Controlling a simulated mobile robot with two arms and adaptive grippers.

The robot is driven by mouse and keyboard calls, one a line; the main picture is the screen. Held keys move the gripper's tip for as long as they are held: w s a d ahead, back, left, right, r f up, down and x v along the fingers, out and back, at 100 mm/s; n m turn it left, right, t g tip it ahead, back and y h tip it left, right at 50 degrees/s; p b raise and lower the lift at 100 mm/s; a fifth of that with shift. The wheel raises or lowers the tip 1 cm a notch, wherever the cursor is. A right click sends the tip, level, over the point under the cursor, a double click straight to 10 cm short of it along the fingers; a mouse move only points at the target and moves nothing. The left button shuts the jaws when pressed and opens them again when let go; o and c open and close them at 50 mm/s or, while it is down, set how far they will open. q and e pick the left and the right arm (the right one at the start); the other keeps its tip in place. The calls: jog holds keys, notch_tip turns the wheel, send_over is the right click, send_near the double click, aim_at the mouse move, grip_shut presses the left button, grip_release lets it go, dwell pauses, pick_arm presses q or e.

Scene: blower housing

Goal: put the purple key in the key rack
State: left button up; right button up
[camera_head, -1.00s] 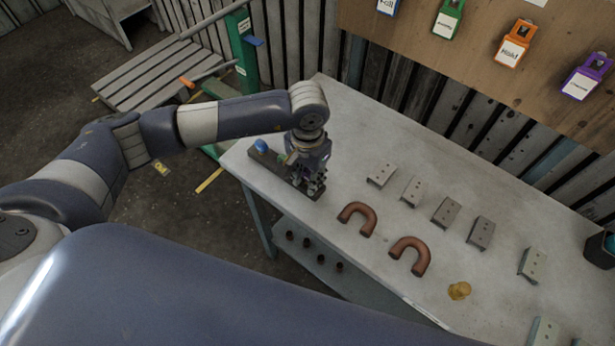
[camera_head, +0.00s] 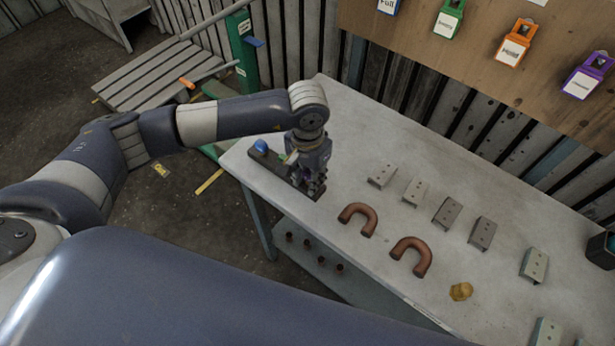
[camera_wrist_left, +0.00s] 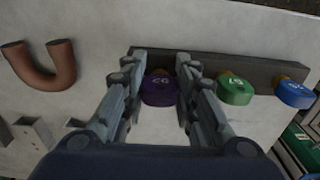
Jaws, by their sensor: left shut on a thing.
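The key rack (camera_head: 268,163) is a dark bar at the left end of the table; it also shows in the left wrist view (camera_wrist_left: 205,66). A blue key (camera_head: 261,146) and a green key (camera_wrist_left: 236,91) stand in it; the blue one also shows in the left wrist view (camera_wrist_left: 293,94). The purple key (camera_wrist_left: 160,89) is at the rack's other end, in line with them. My left gripper (camera_head: 314,188) points down there, its fingers shut on the purple key's head from both sides. The key's lower part is hidden, so I cannot tell how deep it sits. My right gripper is not in view.
Two brown U-shaped pipes (camera_head: 357,219) (camera_head: 409,256) lie right of the rack. Several metal brackets (camera_head: 446,212) and a brass piece (camera_head: 460,291) lie farther along the table. Coloured padlocks (camera_head: 514,42) hang on the wooden board behind.

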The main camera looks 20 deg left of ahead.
pick_arm(q)
jog(key=shift+s+f, duration=0.45)
jog(key=shift+f, duration=0.35)
jog(key=o, duration=0.9)
jog(key=shift+o, duration=0.7)
jog(key=shift+w+f, duration=0.1)
jog(key=shift+w, duration=0.25)
